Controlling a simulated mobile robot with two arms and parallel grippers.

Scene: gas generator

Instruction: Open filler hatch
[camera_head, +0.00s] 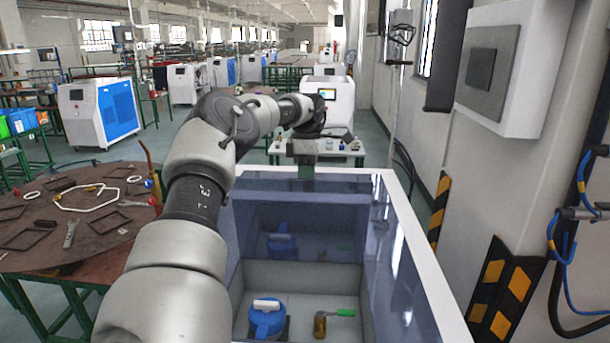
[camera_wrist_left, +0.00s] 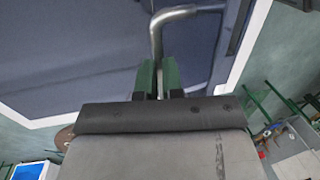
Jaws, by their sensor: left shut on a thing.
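The hatch shows in the wrist view as a dark blue tinted panel (camera_wrist_left: 75,55) with a white frame. A bent metal handle (camera_wrist_left: 158,35) rises beside it. My left gripper (camera_wrist_left: 159,78) has its green fingers shut on this handle. In the head view my left arm reaches forward, and the gripper (camera_head: 305,168) is at the far end of a white-rimmed box (camera_head: 425,275) with tinted panels. The handle is hidden there. How far the hatch stands open I cannot tell. My right gripper is not in view.
Inside the box are a blue container (camera_head: 267,321) with a white handle and a brass piece (camera_head: 320,325) with a green lever. A round table (camera_head: 95,240) with frames and tools stands at left. A wall with striped guards (camera_head: 505,278) is close at right.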

